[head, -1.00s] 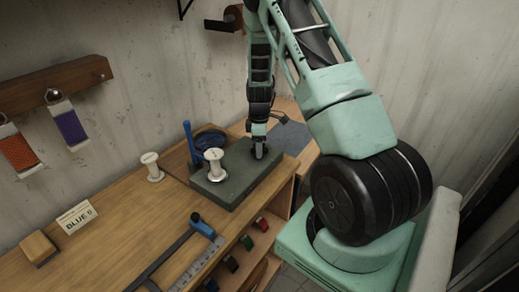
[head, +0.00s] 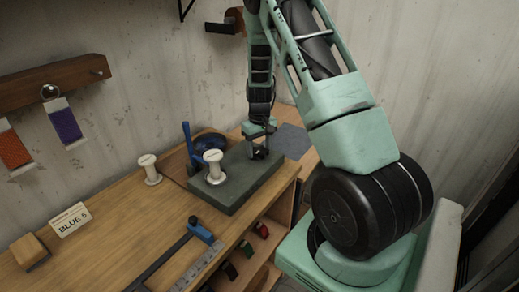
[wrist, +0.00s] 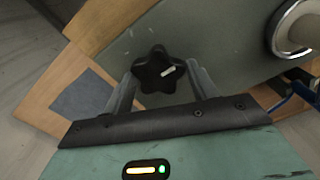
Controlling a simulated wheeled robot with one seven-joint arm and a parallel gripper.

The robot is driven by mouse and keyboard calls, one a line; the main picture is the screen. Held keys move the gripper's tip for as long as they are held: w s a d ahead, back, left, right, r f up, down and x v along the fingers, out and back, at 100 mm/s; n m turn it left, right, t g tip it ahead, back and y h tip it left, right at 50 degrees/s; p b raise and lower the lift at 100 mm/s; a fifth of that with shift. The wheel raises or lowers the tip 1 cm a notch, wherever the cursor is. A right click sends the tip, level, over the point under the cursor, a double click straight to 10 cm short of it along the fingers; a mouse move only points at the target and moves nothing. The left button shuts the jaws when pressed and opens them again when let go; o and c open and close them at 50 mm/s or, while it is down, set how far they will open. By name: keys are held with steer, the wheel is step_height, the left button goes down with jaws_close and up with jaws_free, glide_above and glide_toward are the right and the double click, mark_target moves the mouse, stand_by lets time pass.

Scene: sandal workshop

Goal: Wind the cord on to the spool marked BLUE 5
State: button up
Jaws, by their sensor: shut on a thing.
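A grey-green block (head: 240,187) lies on the bench with a pale, bare-looking spool (head: 214,168) upright on it. The spool's round end also shows at the wrist view's upper right (wrist: 300,28). My gripper (head: 258,153) points down at the block's far right end. In the wrist view its two fingers are shut on a black star-shaped knob (wrist: 155,70) with a white mark, on the block. A card (head: 70,219) on the bench reads BLUE 5. A second pale spool (head: 150,169) stands on the bench left of the block. I cannot make out any cord on either spool.
A dark blue round dish or coil (head: 210,143) and a blue upright piece (head: 187,140) stand behind the block. Orange (head: 13,148) and purple (head: 64,124) samples hang at left.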

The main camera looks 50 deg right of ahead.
steer(key=m, duration=0.4)
steer(key=shift+w+d+m, duration=0.1)
steer(key=shift+m, duration=0.2)
steer(key=m, duration=0.5)
steer(key=shift+r, duration=0.1)
steer(key=m+p, duration=0.1)
steer(key=m, duration=0.4)
steer(key=shift+d+m, duration=0.1)
steer(key=shift+m, duration=0.3)
steer(key=m+p, duration=0.1)
steer(key=m, duration=0.4)
steer(key=shift+r+p, duration=0.1)
steer(key=shift+p, duration=0.3)
steer(key=m+p, duration=0.2)
steer(key=m, duration=0.4)
steer(key=m+p, duration=0.2)
steer(key=m, duration=0.3)
steer(key=m+p, duration=0.3)
steer(key=m, duration=0.2)
steer(key=shift+m, duration=0.4)
steer(key=m+p, duration=0.1)
steer(key=m, duration=0.3)
steer(key=shift+m+p, duration=0.3)
steer(key=shift+p, duration=0.1)
